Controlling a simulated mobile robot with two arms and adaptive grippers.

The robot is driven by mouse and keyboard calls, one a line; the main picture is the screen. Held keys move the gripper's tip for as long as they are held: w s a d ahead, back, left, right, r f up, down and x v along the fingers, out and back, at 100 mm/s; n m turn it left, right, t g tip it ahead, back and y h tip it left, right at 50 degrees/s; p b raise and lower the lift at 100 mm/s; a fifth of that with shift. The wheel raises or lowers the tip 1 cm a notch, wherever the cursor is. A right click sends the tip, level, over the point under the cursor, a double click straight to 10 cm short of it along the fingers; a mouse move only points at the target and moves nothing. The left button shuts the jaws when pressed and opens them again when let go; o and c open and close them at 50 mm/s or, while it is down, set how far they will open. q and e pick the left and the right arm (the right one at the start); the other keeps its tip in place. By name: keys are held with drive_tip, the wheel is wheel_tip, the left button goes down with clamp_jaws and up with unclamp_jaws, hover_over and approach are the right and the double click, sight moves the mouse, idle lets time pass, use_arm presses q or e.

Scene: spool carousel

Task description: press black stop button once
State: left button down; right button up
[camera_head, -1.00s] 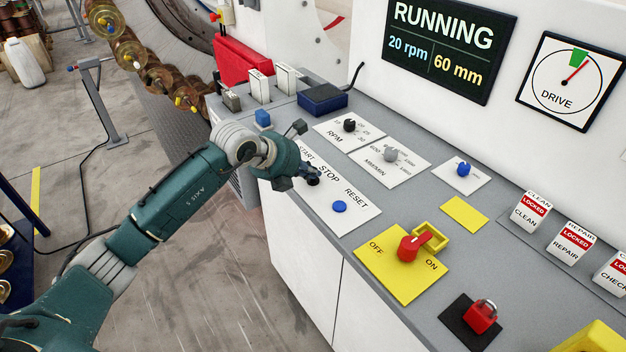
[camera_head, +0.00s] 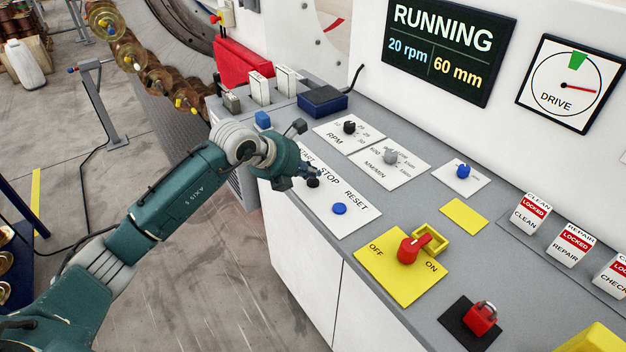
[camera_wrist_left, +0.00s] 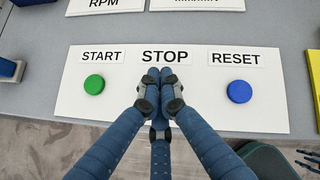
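The white button panel (camera_head: 355,212) lies on the console's grey top. The black stop button (camera_head: 312,183) shows in the head view just under my left fingertips. My left gripper (camera_head: 309,171) is over it; I cannot tell whether they touch. In the left wrist view my left gripper (camera_wrist_left: 160,75) has its fingertips together below the word STOP, with nothing seen between them, and hides the button. The green start button (camera_wrist_left: 94,84) and blue reset button (camera_wrist_left: 239,91) are to either side. The display (camera_head: 447,45) reads RUNNING. My right gripper is not clearly seen.
A red switch (camera_head: 408,249) on a yellow plate and a red padlock (camera_head: 481,317) are nearer the front. Knobs, including a black one (camera_head: 349,127), stand behind the panel. A blue box (camera_head: 322,101) is further back. Small dark-blue finger-like parts show at the wrist view's right edge.

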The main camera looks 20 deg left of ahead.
sight(311, 183)
use_arm(q)
drive_tip(key=shift+r, duration=0.25)
drive_tip(key=shift+r+p, duration=1.45)
drive_tip(key=shift+r, duration=1)
